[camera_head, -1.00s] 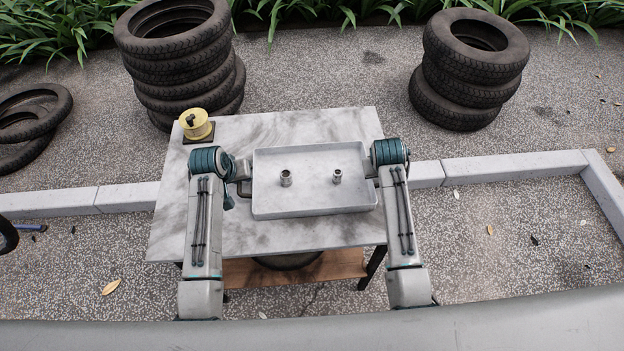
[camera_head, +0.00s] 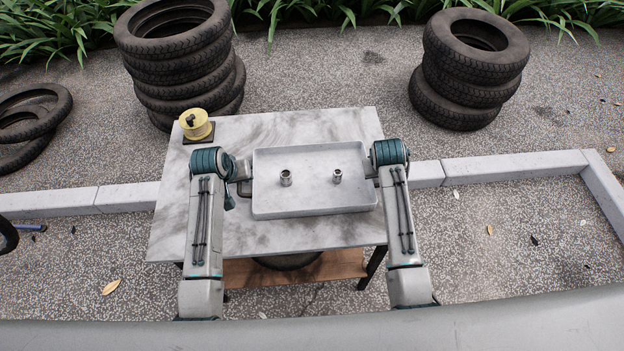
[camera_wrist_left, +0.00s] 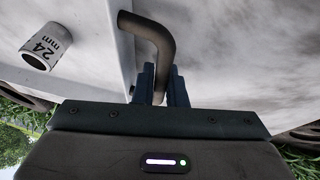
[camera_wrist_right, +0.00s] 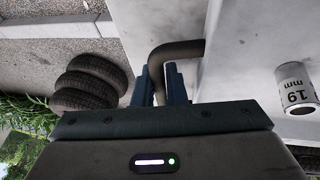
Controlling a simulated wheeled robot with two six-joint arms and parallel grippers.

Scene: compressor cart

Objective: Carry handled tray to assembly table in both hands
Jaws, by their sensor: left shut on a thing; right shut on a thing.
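A pale grey tray (camera_head: 312,202) with low walls and a dark bent handle on each short side is over the marble-topped table (camera_head: 180,225). I cannot tell whether it rests on the top or hangs just above it. Two metal sockets stand upright in it: the 24 mm socket (camera_wrist_left: 46,46) on the left and the 19 mm socket (camera_wrist_right: 296,88) on the right. My left gripper (camera_wrist_left: 160,85) is shut on the left handle (camera_wrist_left: 152,38). My right gripper (camera_wrist_right: 160,85) is shut on the right handle (camera_wrist_right: 178,50). In the head view my wrists hide most of both handles.
A yellow spool (camera_head: 195,124) sits at the table's back left corner. Tyre stacks stand behind, at left (camera_head: 180,60) and right (camera_head: 470,70). A low pale kerb (camera_head: 510,166) runs behind the table. The table's front left and back middle are bare.

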